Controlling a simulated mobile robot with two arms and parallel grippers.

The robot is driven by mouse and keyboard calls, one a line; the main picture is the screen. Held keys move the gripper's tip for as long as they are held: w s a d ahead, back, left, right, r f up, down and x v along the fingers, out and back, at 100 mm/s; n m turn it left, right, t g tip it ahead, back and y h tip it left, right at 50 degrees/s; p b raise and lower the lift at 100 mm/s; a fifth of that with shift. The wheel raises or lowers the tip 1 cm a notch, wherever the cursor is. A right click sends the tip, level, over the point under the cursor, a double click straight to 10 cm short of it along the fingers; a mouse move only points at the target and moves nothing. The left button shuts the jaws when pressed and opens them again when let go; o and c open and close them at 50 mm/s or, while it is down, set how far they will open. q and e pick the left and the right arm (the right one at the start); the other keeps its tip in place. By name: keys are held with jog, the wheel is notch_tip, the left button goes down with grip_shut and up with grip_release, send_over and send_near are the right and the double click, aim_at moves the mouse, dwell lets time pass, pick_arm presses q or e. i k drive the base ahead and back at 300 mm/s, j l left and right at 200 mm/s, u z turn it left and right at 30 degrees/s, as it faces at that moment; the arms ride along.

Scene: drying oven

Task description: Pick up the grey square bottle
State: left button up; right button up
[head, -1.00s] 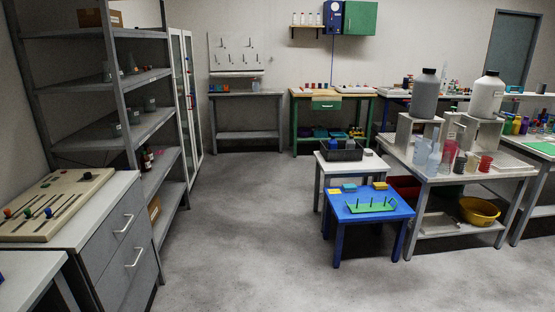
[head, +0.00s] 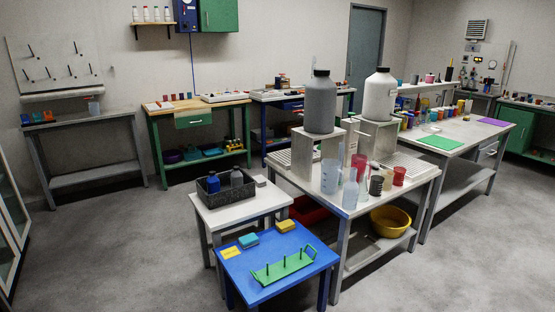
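A small grey bottle (head: 236,177) stands in a dark speckled crate (head: 226,200) on the low white table, beside a small blue bottle (head: 213,183). It is too small here to tell whether it is square. The crate wall hides its lower part. A large dark grey bottle (head: 320,103) with a black cap, round in shape, stands on a raised stand on the long grey bench. A large white bottle (head: 379,98) stands right of it. Neither of my grippers is in view.
A blue table (head: 263,291) with a green peg rack (head: 284,267) stands in front of the white table (head: 205,216). The grey bench (head: 330,203) holds several cups and beakers, with a yellow basin (head: 390,221) below. The floor at left (head: 110,250) is clear.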

aim_at(237, 177)
jog(key=i+l+z, duration=0.15)
jog(key=i+z, duration=0.3)
jog(key=i, duration=0.3)
jog(key=i+j+z, duration=0.1)
jog(key=i+z, duration=0.4)
jog(key=i, duration=0.25)
